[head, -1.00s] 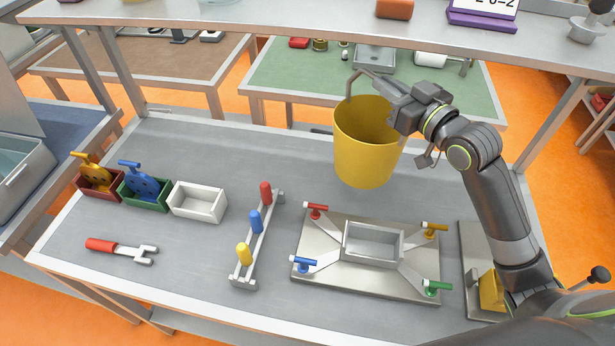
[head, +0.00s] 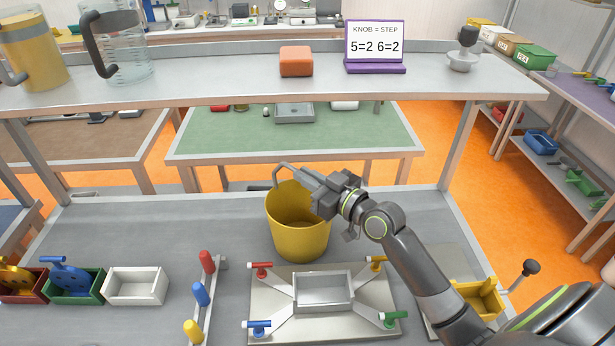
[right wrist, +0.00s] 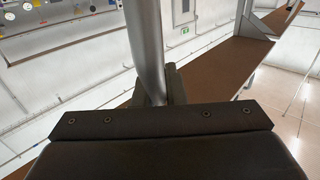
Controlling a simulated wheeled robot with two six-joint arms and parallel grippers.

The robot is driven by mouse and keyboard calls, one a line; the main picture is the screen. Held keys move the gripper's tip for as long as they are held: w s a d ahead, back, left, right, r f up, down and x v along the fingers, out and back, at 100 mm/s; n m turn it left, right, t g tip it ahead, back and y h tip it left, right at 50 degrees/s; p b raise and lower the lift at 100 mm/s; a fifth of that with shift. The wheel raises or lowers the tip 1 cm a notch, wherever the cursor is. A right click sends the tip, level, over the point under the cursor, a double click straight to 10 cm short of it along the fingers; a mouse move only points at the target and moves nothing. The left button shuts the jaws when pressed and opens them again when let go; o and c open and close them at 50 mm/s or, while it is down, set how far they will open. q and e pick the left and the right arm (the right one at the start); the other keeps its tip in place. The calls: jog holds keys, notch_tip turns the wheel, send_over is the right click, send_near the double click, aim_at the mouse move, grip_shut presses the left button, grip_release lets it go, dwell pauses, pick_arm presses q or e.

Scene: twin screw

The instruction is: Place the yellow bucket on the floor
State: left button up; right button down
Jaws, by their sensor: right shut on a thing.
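The yellow bucket (head: 298,235) hangs upright in the head view, over the back middle of the grey workbench (head: 150,225). My right gripper (head: 305,178) is shut on the bucket's grey handle (head: 277,176). The handle also shows as a grey bar (right wrist: 147,50) at my right gripper (right wrist: 158,88) in the right wrist view. Whether the bucket's bottom touches anything is hard to tell. The orange floor (head: 478,200) shows to the right of the workbench and behind it. My left gripper is not in view.
A metal fixture (head: 268,325) with coloured clamps stands just in front of the bucket. A shelf (head: 220,88) with jugs, an orange block and a sign crosses above the bench. Small boxes (head: 133,292) sit at left. A shelf rack (head: 585,145) stands far right.

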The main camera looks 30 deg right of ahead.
jog(key=c, duration=1.9)
grip_release()
jog(key=shift+f, duration=0.1)
jog(key=o, duration=0.4)
